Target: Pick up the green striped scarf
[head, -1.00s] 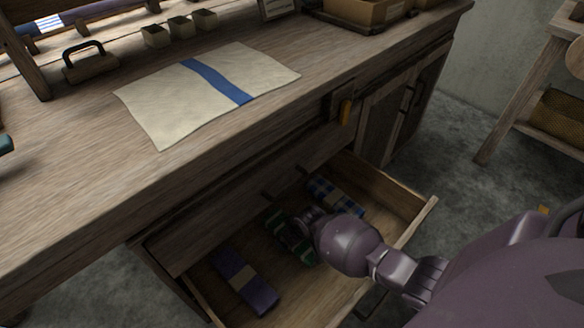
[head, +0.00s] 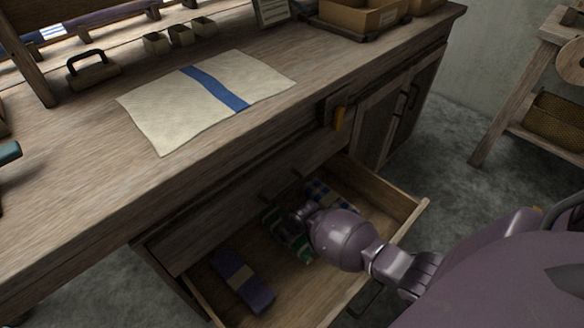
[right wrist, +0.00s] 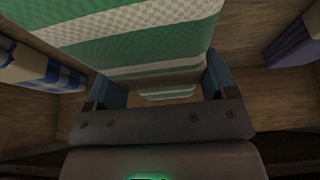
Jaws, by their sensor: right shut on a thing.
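The green striped scarf (head: 302,249), green with white bands, is in the open drawer, between a purple scarf and a blue checked one. My right gripper (head: 298,215) reaches down into the drawer and partly hides it. In the right wrist view the green striped scarf (right wrist: 150,45) fills the space between the two blue fingers of my right gripper (right wrist: 162,82), which is shut on it. I cannot tell whether the scarf is clear of the drawer floor. My left gripper is not in view.
The purple scarf (head: 243,281) lies at the drawer's left, the blue checked scarf (head: 322,194) at its right. The drawer's front wall (head: 407,227) is beside my right arm. Above is the worktop with a cream cloth (head: 165,118), a handled brush (head: 90,70) and small boxes.

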